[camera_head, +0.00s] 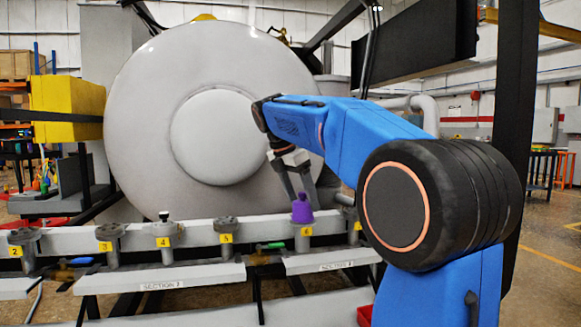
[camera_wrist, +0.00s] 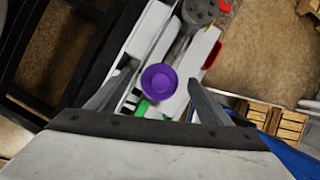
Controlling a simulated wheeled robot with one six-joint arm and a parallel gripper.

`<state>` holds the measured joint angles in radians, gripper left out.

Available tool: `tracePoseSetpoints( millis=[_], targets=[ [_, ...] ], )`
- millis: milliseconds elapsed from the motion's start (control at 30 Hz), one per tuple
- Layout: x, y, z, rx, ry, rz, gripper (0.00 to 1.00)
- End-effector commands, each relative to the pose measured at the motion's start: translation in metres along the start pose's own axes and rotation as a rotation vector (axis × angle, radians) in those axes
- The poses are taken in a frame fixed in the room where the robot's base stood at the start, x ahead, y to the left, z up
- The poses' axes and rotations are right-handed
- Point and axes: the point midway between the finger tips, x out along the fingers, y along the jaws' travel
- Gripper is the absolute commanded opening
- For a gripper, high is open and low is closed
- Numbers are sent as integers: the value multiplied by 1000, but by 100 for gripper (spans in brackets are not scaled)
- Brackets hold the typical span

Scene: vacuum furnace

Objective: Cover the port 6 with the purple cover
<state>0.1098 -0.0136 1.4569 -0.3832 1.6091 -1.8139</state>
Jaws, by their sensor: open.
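The purple cover (camera_head: 302,210) sits upright on top of the port labelled 6 (camera_head: 305,243), on the white rail in front of the furnace. It hides the port's top. My gripper (camera_head: 301,199) is above it, fingers pointing down and spread open around the cover's upper part. In the wrist view the purple cover (camera_wrist: 160,83) lies between the two open fingers (camera_wrist: 163,77), with gaps visible on both sides. Contact with the fingers cannot be made out.
A green valve handle (camera_head: 272,245) is just left of port 6. The large round furnace door (camera_head: 140,120) is close behind. A grey flange (camera_wrist: 200,12) shows beyond the cover.

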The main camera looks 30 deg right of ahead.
Motion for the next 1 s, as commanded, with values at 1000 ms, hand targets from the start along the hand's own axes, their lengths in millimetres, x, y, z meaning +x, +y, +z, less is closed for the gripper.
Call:
tracePoseSetpoints(
  millis=[1000],
  targets=[
    [-154,0,0,0,0,1,73]
  ],
)
